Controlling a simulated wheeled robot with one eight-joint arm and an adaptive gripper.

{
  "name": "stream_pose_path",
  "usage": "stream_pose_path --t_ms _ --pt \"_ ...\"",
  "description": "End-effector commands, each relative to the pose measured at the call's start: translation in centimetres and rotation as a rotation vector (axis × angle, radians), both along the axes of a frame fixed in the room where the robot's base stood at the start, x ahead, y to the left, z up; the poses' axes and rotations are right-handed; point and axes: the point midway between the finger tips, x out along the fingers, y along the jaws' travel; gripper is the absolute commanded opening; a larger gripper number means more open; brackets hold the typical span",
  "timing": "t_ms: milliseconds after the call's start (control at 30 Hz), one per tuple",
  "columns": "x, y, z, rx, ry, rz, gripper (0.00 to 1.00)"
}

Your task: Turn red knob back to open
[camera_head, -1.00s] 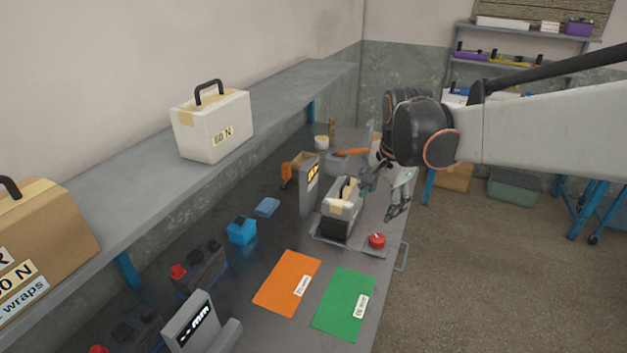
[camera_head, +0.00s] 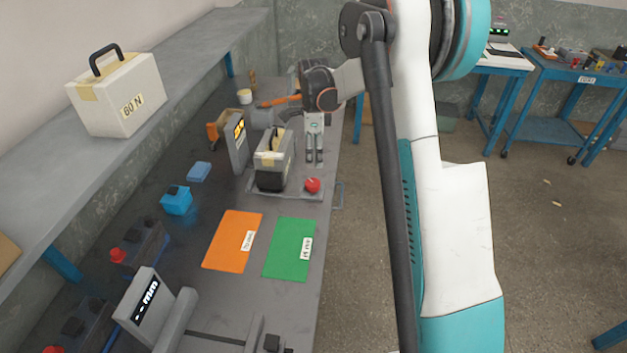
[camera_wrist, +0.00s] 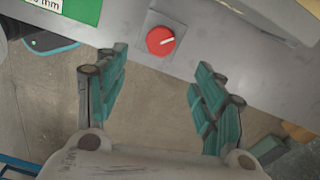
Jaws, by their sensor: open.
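The red knob (camera_head: 312,185) sits on a grey plate near the right edge of the workbench. In the wrist view the knob (camera_wrist: 160,41) is round, with a pale pointer line running from its middle toward the right. My gripper (camera_head: 314,163) hangs just behind the knob, pointing down, apart from it. In the wrist view my gripper (camera_wrist: 160,75) shows two teal fingers spread wide with nothing between them. The knob lies just ahead of the gap between the fingertips.
A grey and cream box-shaped unit (camera_head: 272,160) stands left of the knob, beside an upright display (camera_head: 237,143). A green mat (camera_head: 289,249) and an orange mat (camera_head: 232,241) lie in front. A handle (camera_head: 340,195) juts from the bench edge.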

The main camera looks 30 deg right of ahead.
Motion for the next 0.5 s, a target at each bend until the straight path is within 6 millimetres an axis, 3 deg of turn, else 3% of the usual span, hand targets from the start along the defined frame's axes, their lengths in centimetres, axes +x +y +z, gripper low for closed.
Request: stream_pose_path --t_ms 200,500 --pt "0.0 0.0 -4.7 0.000 -0.001 0.002 0.62" --pt "0.0 0.0 -9.7 0.000 -0.001 0.002 0.62"
